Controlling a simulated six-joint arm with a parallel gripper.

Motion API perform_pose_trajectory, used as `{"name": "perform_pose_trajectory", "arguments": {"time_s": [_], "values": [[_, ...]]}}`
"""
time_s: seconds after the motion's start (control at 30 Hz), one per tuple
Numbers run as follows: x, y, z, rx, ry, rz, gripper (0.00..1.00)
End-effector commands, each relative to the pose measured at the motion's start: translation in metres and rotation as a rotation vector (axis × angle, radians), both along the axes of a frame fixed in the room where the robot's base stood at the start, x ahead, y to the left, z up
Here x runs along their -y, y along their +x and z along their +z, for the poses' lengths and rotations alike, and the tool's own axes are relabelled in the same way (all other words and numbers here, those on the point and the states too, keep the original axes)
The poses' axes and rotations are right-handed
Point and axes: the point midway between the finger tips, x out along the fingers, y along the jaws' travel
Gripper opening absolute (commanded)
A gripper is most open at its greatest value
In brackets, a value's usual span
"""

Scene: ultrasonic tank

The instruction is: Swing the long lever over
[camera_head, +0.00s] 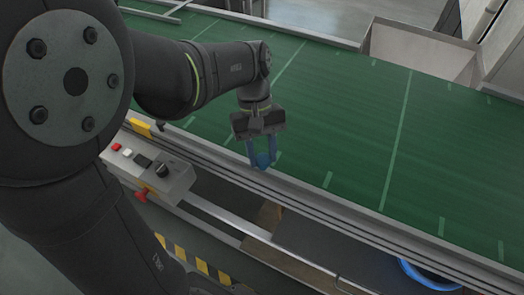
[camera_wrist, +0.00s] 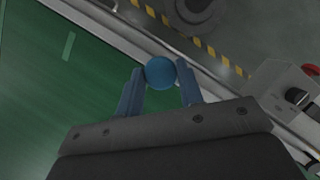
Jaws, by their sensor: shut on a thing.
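A round blue knob (camera_wrist: 160,72) sits between the fingertips of my gripper (camera_wrist: 161,82) in the wrist view. It looks like the lever's end, but no lever shaft can be made out in either view. In the head view the blue knob (camera_head: 264,161) shows low between the two blue fingers of my gripper (camera_head: 262,153), at the near edge of the green conveyor belt (camera_head: 345,125). The gripper points down and is shut on the knob.
A grey control box (camera_head: 150,170) with a red button and a black dial stands left of the gripper, beside the belt's metal rail. Yellow-black floor tape (camera_head: 190,260) lies below. A blue round rim (camera_head: 425,277) shows at bottom right. The belt is bare.

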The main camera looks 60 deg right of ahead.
Motion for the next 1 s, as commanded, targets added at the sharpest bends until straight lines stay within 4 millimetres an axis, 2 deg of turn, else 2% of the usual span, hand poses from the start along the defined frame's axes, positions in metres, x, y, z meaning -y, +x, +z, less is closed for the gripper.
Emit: {"name": "perform_pose_trajectory", "arguments": {"time_s": [0.17, 0.27, 0.57, 0.8, 1.0], "values": [[0.013, 0.001, 0.001, 0.000, -0.001, 0.037, 0.00], [0.028, 0.002, 0.000, -0.001, -0.003, 0.082, 0.00], [0.099, 0.018, 0.000, 0.000, -0.003, 0.311, 0.00], [0.156, 0.044, 0.000, -0.001, -0.004, 0.514, 0.00], [0.192, 0.069, 0.001, -0.001, -0.004, 0.652, 0.00]]}}
